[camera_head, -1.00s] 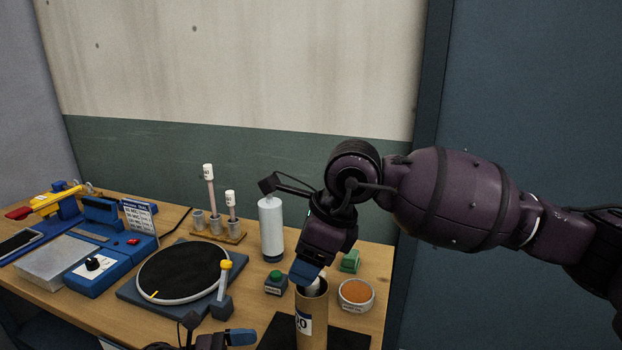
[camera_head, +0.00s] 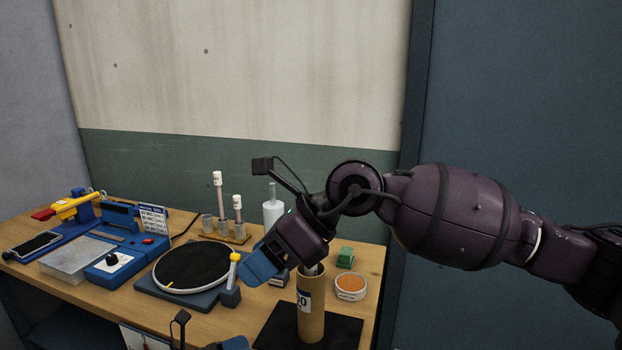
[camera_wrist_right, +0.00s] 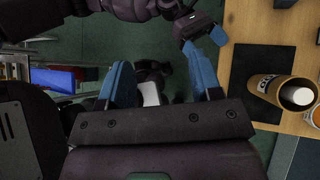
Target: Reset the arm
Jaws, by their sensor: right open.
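My right arm enters the head view from the right. Its gripper (camera_head: 262,266) has blue fingers and hangs left of and above the mouth of a cardboard tube (camera_head: 311,312). In the right wrist view the blue fingers of this gripper (camera_wrist_right: 160,82) stand wide apart with nothing held between them. The tube (camera_wrist_right: 265,86) is off to the right there, with a white-ended object (camera_wrist_right: 298,95) inside it. My left gripper (camera_head: 234,343) shows only in part at the bottom edge of the head view; its jaw opening is unclear.
The tube stands on a black mat (camera_head: 340,333) at the table's right end. Nearby are an orange-filled dish (camera_head: 350,285), a green block (camera_head: 345,257) and a white bottle (camera_head: 273,214). A round black turntable (camera_head: 193,266) and a blue device (camera_head: 120,262) stand left.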

